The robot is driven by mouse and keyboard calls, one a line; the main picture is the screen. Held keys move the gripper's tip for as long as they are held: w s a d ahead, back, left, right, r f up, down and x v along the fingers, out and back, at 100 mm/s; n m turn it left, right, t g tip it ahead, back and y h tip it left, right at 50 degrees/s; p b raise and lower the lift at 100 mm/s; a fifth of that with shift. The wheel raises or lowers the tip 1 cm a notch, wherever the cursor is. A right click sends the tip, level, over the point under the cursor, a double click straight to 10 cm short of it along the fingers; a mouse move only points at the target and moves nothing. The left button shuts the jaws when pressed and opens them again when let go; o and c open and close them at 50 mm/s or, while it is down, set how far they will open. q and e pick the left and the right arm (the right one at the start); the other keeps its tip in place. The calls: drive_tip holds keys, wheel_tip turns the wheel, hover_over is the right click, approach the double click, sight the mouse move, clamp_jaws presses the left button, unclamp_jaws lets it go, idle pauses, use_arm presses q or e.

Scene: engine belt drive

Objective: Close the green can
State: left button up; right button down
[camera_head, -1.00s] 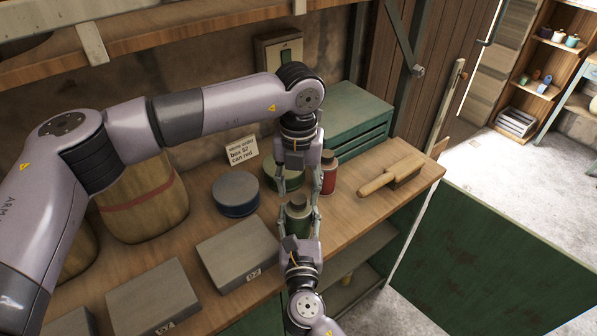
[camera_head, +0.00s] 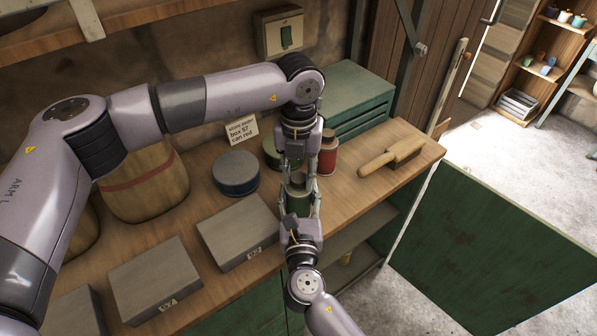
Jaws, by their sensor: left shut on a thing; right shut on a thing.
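The green can (camera_head: 298,201) is upright near the front edge of the wooden bench, with a dark top. My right gripper (camera_head: 299,206) comes from the front and is shut on the can's body, one finger at each side. My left gripper (camera_head: 298,174) points down from above and is shut at the can's top, seemingly on its cap. The fingers hide most of the cap, so I cannot tell how it sits on the can.
A red can (camera_head: 328,157) stands close behind on the right, and a green round tin (camera_head: 270,153) is partly hidden behind my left gripper.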

use_arm(q)
clamp_jaws()
drive_tip(key=m, duration=0.4)
drive_tip(key=shift+m, duration=0.3)
drive_tip(key=m, duration=1.3)
drive_tip(key=o, duration=0.9)
unclamp_jaws()
